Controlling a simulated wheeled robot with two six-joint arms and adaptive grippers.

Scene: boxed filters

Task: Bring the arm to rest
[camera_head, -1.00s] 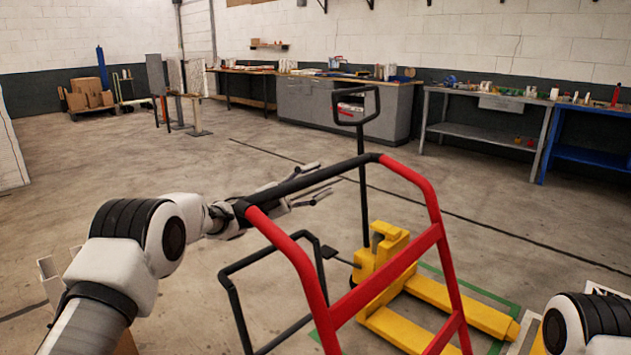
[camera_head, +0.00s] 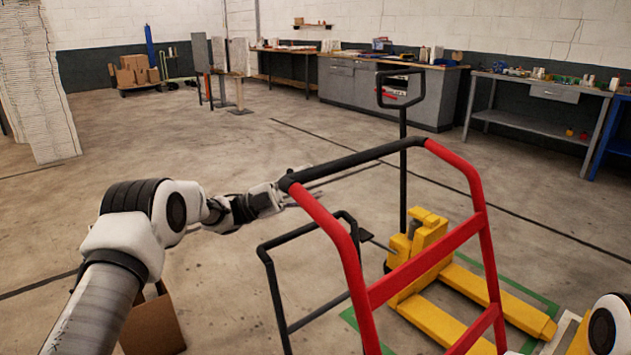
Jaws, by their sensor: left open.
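My left arm (camera_head: 135,235) comes in from the lower left and stretches to the right. My left gripper (camera_head: 305,180) is open and I see nothing in it. It is beside the black grip of the red cart frame (camera_head: 400,275), which partly hides its fingers. I cannot tell whether they touch the frame. Of my right arm (camera_head: 605,325), only a joint shows at the lower right edge. My right gripper is out of view.
A yellow pallet jack (camera_head: 425,245) with a black handle stands behind the cart frame. A cardboard box (camera_head: 155,325) is on the floor beside my left arm. A white pillar (camera_head: 40,90) stands at left. Workbenches (camera_head: 385,90) line the back wall. The middle floor is clear.

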